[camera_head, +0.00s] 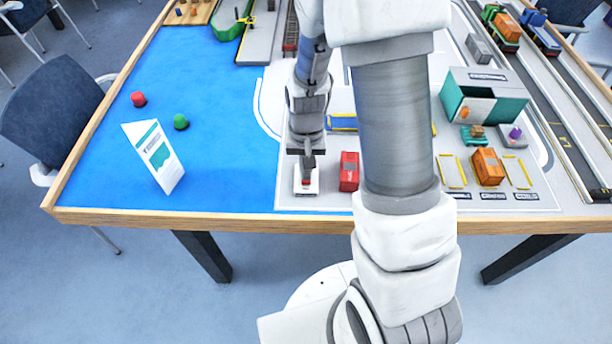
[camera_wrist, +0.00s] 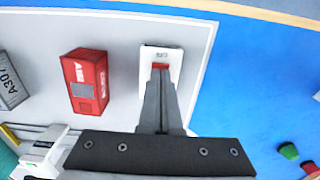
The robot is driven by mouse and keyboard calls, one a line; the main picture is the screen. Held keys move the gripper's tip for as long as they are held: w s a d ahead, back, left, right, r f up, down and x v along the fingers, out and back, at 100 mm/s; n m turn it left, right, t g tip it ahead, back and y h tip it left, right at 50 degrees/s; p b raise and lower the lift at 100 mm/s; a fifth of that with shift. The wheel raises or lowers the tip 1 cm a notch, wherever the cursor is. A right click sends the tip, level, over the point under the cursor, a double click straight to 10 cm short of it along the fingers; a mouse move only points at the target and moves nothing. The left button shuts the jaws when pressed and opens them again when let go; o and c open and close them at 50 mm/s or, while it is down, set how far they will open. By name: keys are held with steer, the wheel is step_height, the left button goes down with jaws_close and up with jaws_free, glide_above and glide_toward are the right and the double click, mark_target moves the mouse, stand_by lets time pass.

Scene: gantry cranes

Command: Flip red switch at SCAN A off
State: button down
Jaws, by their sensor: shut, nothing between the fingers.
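A white switch plate (camera_head: 306,189) with a red switch (camera_wrist: 161,66) lies near the front edge of the grey printed area. It also shows in the wrist view (camera_wrist: 162,52), with small dark marks too small to read. My gripper (camera_head: 306,178) points down over it with its fingers together and empty. In the wrist view my fingertips (camera_wrist: 160,76) overlap the near edge of the red switch and hide part of it. I cannot tell whether they touch it or which way the switch is tilted.
A red box (camera_head: 349,172) stands close to the right of the switch. A white folded sign (camera_head: 155,158) and red (camera_head: 138,99) and green (camera_head: 181,121) buoys stand on the blue area. An orange box (camera_head: 488,167) is further right.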

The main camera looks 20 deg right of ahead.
steer(key=shift+f+b, duration=0.4)
steer(key=shift+f, duration=0.15)
steer(key=shift+r, duration=0.1)
steer(key=shift+r+p, duration=2.75)
steer(key=shift+r, duration=0.7)
steer(key=s+r+n+t, duration=0.2)
steer(key=s+r+t, duration=0.15)
steer(key=r, duration=1.45)
steer(key=s+r+n+t+p, duration=0.1)
steer(key=s+r+t, duration=0.1)
steer(key=s+r, duration=0.7)
steer(key=shift+s+r+n+p, duration=0.3)
steer(key=shift+s+r, duration=0.1)
steer(key=shift+s, duration=0.3)
